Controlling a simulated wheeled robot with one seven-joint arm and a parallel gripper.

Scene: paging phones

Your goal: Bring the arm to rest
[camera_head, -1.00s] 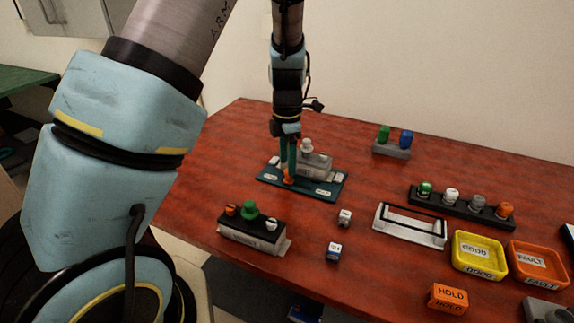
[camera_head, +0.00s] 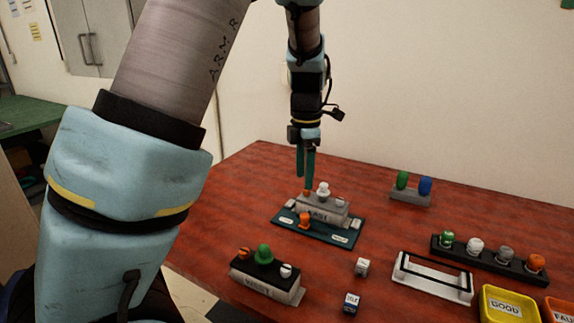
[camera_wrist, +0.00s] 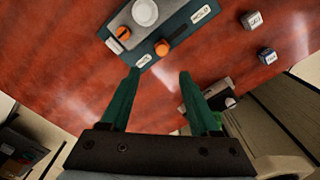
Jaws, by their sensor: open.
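My gripper (camera_head: 305,182) is open and empty, its green fingers pointing down above the back left of the teal board. The wrist view shows its two fingers (camera_wrist: 163,78) spread apart with nothing between them. The teal board (camera_head: 290,228) carries a grey block (camera_head: 322,210) with an orange, a white and a grey knob on top. A separate orange peg (camera_head: 305,220) stands on the board in front of the block. In the wrist view the orange peg (camera_wrist: 162,48) is just beyond the fingers, apart from them.
A second knobbed block (camera_head: 265,278) is at the front left. Two small cubes (camera_head: 362,266) (camera_head: 351,303), a white frame (camera_head: 432,280), a black rack (camera_head: 490,262), a yellow GOOD tray (camera_head: 508,292) and a two-peg stand (camera_head: 410,197) lie to the right.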

